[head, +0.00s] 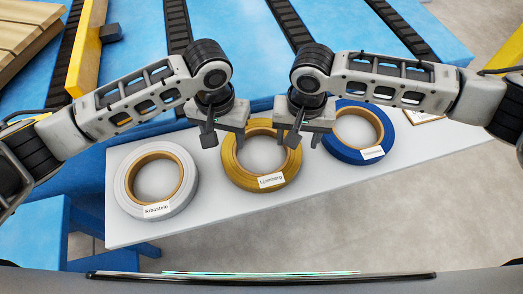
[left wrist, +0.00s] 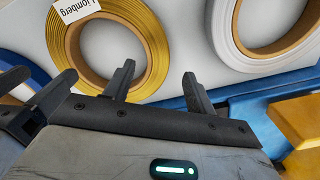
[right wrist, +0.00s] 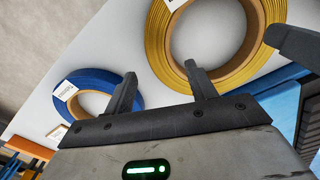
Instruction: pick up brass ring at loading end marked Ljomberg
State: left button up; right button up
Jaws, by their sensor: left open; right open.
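The brass ring (head: 240,176), a wide gold coil with a white label reading Ljomberg (head: 271,181) on its near side, lies flat in the middle of the white board. My left gripper (head: 224,136) is open and empty above the ring's left edge. My right gripper (head: 304,138) is open and empty above its right edge, by the gap to the blue ring. In the left wrist view the brass ring (left wrist: 152,42) lies beyond the fingers; in the right wrist view it (right wrist: 158,48) is beyond and right. Both grippers partly hide its far side in the head view.
A white ring (head: 129,196) lies left of the brass ring and a blue ring (head: 340,150) right, both labelled, on the white board (head: 225,220). Behind is a blue conveyor frame (head: 235,30) with dark tracks. The board's front strip is clear.

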aim_at(227, 150)
pick_arm(q)
jog(key=shift+f, duration=2.75)
pick_arm(e)
jog(key=shift+f, duration=2.8)
pick_arm(q)
grip_shut()
pick_arm(e)
grip_shut()
pick_arm(q)
jog(key=shift+w+r, duration=0.1)
jog(key=shift+r, duration=0.05)
pick_arm(e)
jog(key=shift+w+r, duration=0.1)
jog(key=shift+r, duration=0.1)
